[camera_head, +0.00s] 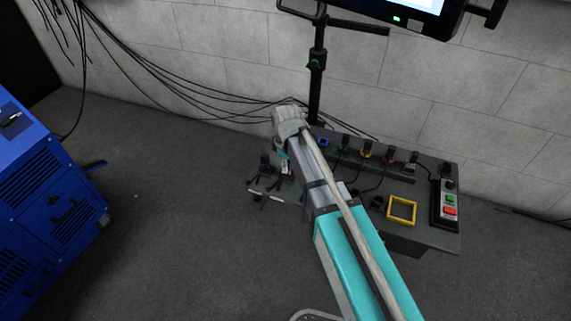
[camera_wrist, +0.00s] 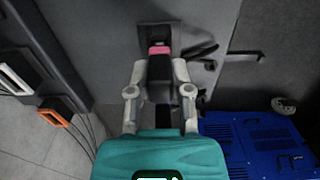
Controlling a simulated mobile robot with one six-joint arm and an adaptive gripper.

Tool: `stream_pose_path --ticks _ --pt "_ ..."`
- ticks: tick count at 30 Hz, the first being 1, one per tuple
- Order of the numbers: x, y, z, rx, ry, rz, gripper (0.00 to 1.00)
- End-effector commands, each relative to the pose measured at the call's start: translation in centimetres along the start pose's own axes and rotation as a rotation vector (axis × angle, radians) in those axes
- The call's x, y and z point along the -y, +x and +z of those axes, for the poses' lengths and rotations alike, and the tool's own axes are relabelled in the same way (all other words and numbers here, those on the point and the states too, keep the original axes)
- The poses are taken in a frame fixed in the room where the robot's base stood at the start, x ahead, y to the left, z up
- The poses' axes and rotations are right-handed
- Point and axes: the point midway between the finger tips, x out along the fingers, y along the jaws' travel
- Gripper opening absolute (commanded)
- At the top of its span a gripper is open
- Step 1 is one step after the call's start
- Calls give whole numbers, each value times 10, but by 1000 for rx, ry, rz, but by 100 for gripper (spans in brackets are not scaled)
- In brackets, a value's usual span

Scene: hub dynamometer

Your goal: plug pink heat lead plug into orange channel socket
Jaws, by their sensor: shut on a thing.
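My gripper (camera_wrist: 160,75) is shut on the pink heat lead plug, a black block with a pink band (camera_wrist: 159,50), in the wrist view. The plug's far end is over a dark grey surface with black fittings; I cannot tell whether it touches them. In the head view my gripper (camera_head: 285,168) is low over the left end of the bench, and the plug is too small to make out. A row of coloured sockets runs along the bench's back; one looks orange-red (camera_head: 367,151), with a black plug at it. I cannot be sure it is the orange channel socket.
The dark bench (camera_head: 434,236) carries a yellow frame (camera_head: 402,209) and a button box (camera_head: 447,207) at right. A black pole (camera_head: 316,75) stands behind it. Cables hang along the wall. A blue cabinet (camera_head: 45,205) stands at left, with clear floor between.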

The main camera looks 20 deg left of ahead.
Motion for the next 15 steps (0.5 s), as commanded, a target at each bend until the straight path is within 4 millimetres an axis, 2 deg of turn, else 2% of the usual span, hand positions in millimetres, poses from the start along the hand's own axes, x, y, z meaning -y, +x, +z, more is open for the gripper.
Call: stream_pose_path --ticks 15 --pt "0 -13 0 0 0 1 0"
